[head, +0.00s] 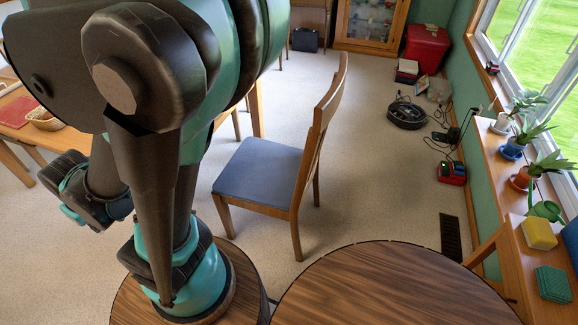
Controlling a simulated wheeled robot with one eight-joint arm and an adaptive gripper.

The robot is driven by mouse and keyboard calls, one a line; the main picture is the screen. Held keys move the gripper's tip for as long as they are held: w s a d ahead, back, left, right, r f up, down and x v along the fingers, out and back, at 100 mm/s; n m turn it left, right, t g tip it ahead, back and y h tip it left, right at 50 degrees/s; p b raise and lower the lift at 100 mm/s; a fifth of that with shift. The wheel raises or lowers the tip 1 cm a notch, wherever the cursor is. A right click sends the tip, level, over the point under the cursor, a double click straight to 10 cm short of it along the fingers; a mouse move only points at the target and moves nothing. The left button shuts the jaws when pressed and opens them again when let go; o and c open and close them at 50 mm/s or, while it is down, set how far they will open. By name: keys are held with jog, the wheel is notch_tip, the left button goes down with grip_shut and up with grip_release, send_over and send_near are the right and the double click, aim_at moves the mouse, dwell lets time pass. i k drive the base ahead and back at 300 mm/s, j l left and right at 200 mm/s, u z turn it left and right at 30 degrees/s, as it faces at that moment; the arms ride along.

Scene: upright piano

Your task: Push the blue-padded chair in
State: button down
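The blue-padded chair (258,172) stands upright on the floor in the middle of the head view. It has a wooden frame, a blue-grey seat and a tall wooden back (322,125) on its right side, so the seat faces left. The wooden table (85,135) is at the left, largely hidden behind my arm. The chair's back and most of its seat are out from the table. The dark and teal end of my arm, with my gripper (78,205), is left of the chair and apart from it. Its fingers cannot be made out clearly.
A robot vacuum (406,114), cables and a red charger (452,172) lie on the floor at the right. A sill with potted plants (513,148) runs along the right wall. A red box (426,47) and a cabinet (371,22) stand at the back.

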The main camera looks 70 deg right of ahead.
aim_at(269, 178)
jog(key=z, duration=0.45)
jog(key=j+z, duration=0.1)
jog(key=z, duration=0.75)
jog(key=k+z, duration=0.1)
jog(key=z, duration=0.35)
jog(key=l+z, duration=0.1)
jog(key=z, duration=0.5)
jog(key=k, duration=0.55)
jog(key=i, duration=0.5)
